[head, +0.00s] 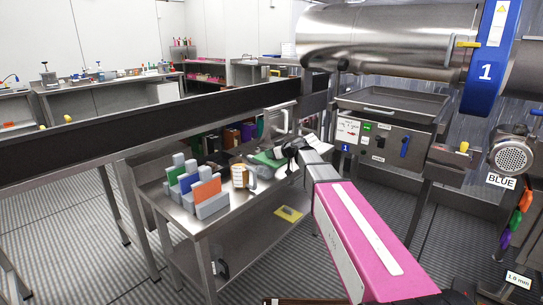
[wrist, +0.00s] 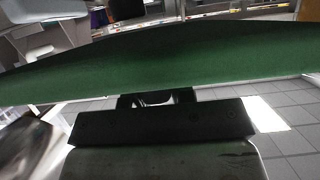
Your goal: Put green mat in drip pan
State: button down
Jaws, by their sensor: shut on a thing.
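The green mat (head: 266,158) shows at the far end of the steel table in the head view, beside my gripper (head: 287,157). In the wrist view the green mat (wrist: 150,65) spans the whole width as a broad band just beyond my gripper (wrist: 157,98). My gripper is shut on the mat's near edge; its fingertips are mostly hidden. A shallow steel tray (head: 420,104), which looks like the drip pan, sits below the big steel drum, right of my gripper. I cannot tell whether the mat touches the table.
The steel table (head: 222,218) carries a rack of coloured boards (head: 193,187) and a pale container (head: 240,176). A dark conveyor beam (head: 150,125) runs behind it. A control box (head: 383,140) stands below the tray, and the steel drum (head: 390,35) hangs above it.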

jog(key=shift+f, duration=0.5)
jog(key=shift+f, duration=0.1)
jog(key=c, duration=1)
grip_release()
